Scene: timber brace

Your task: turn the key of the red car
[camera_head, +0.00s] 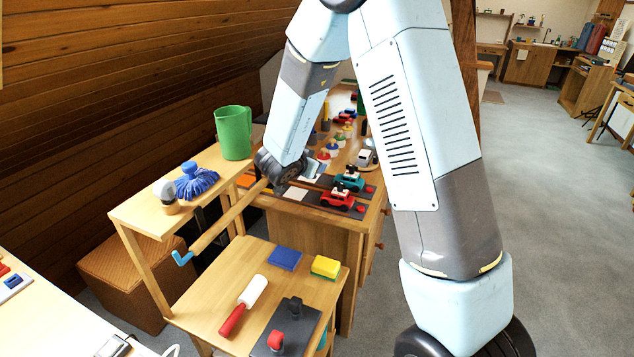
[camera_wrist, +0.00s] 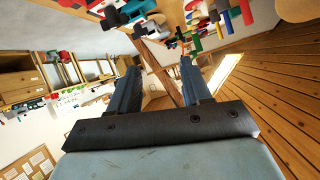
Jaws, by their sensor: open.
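The red car (camera_head: 337,199) sits on a dark board on the wooden desk (camera_head: 315,235), near its front edge. It has a pale part on top, and a small red piece (camera_head: 361,208) lies just right of it. I cannot tell which part is the key. My gripper is at the end of the arm, left of the red car in the head view, and its fingers are hard to make out there. In the wrist view my gripper (camera_wrist: 157,70) is open with nothing between its fingers. I cannot pick out the red car for sure in the wrist view.
A teal car (camera_head: 348,181) stands just behind the red car, and a pale car (camera_head: 365,157) farther back.

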